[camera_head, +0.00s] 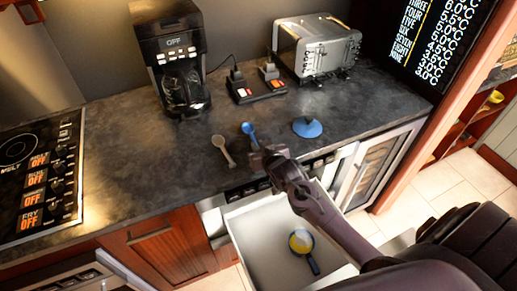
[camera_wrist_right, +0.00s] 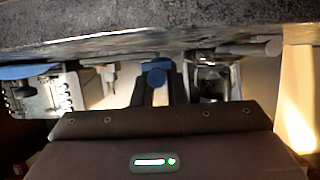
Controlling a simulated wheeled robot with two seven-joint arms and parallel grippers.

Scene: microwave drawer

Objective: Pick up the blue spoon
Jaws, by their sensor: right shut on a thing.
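The blue spoon (camera_head: 248,131) is on the grey countertop side of the drawer in the head view, bowl toward the wall and handle toward my right gripper (camera_head: 262,158). My right gripper is shut on the spoon's handle end at the counter's front edge. In the right wrist view, the blue spoon (camera_wrist_right: 157,72) shows end-on between the fingertips (camera_wrist_right: 156,88). Whether the spoon touches the countertop cannot be told. My left gripper is not in view.
A grey-brown spoon (camera_head: 223,148) lies left of the blue one, and a blue domed object (camera_head: 307,127) is to the right. A coffee maker (camera_head: 178,60) and toaster (camera_head: 316,45) stand behind. Below, an open white drawer (camera_head: 247,225) holds a small yellow-and-dark pan (camera_head: 301,242).

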